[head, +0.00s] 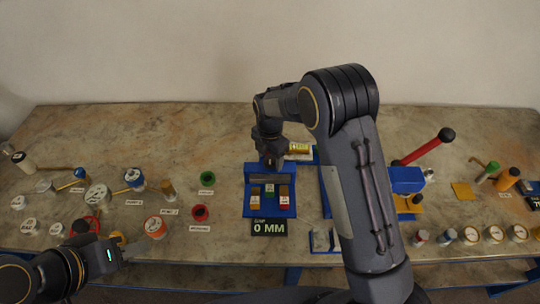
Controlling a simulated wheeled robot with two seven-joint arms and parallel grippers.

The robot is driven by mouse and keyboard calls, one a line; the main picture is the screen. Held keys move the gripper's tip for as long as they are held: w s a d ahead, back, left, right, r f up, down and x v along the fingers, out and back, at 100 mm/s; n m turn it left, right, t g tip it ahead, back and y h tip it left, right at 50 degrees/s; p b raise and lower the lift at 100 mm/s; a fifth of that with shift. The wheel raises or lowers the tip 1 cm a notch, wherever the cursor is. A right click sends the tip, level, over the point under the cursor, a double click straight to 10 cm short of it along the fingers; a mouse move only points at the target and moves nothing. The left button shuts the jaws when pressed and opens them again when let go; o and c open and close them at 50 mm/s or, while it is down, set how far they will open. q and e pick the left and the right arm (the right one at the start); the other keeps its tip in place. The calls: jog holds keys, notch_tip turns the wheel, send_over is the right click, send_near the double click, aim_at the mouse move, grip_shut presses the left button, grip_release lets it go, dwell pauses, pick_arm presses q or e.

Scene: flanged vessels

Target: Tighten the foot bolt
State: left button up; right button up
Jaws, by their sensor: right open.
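I cannot make out the foot bolt in the head view; it is too small or hidden. My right gripper (271,161) is open and points down over the back of the blue fixture (251,190). The fixture holds small yellow, green and red blocks, and a display (269,228) reading "0 MM" is at its front. My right forearm hides part of the bench to the right of the fixture. My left gripper (124,246) is low at the left, near the orange-rimmed round part (155,226); its fingers are too unclear to tell their opening.
Several flanged and round parts lie at the left of the bench (400,120). A green ring (208,178) and a red ring (200,212) lie left of the fixture. A blue press with a red lever (425,148) stands right of my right arm. The back strip is mostly clear.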

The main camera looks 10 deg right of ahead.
jog(key=c, duration=1)
jog(key=shift+o, duration=0.2)
